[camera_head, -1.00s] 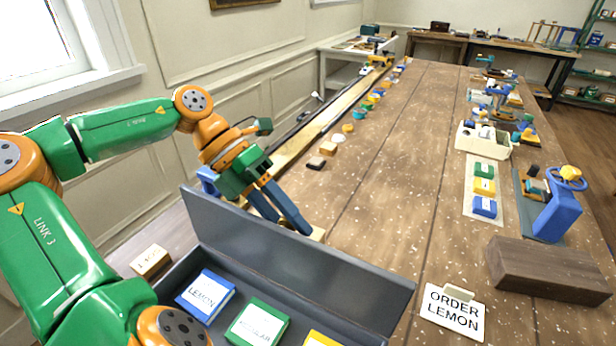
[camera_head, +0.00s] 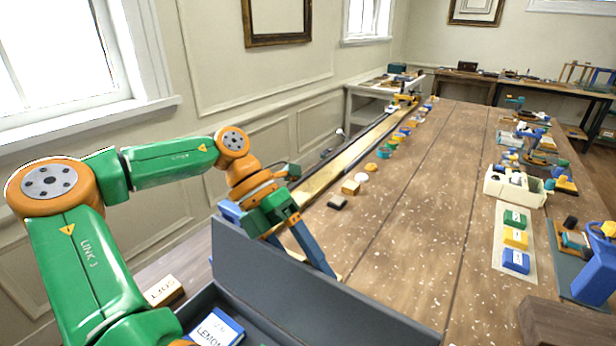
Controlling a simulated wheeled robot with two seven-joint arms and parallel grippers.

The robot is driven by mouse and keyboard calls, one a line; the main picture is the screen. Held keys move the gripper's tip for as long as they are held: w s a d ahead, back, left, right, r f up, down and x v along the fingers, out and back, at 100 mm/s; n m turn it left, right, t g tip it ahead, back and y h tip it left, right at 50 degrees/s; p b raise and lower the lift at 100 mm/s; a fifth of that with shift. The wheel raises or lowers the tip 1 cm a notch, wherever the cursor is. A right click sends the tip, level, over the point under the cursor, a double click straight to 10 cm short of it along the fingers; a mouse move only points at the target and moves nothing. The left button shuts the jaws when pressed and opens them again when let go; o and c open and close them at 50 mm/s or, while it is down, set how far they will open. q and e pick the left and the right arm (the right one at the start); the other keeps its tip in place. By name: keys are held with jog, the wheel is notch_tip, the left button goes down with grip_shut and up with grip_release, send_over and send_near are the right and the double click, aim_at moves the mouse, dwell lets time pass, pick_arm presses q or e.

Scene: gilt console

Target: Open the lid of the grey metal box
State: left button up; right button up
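The grey metal box (camera_head: 203,299) is at the bottom of the head view, cut off by the lower edge. Its lid (camera_head: 310,290) stands raised, tilted up on the far side, so the box is open. A blue packet labelled LEMON (camera_head: 217,330) lies inside. My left gripper (camera_head: 303,262) is just beyond the lid, fingers pointing down. Its fingers look apart with nothing between them; the lid hides part of one finger. Whether it touches the lid I cannot tell. My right gripper is out of view.
A labelled wooden block (camera_head: 165,290) is left of the box. A dark brown wooden block (camera_head: 565,325) is at the lower right. Small coloured packets lie on a pale mat (camera_head: 528,268) at right. The middle of the long wooden table (camera_head: 420,210) is clear.

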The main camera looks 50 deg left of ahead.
pick_arm(q)
jog(key=v, duration=0.7)
jog(key=shift+a, duration=0.1)
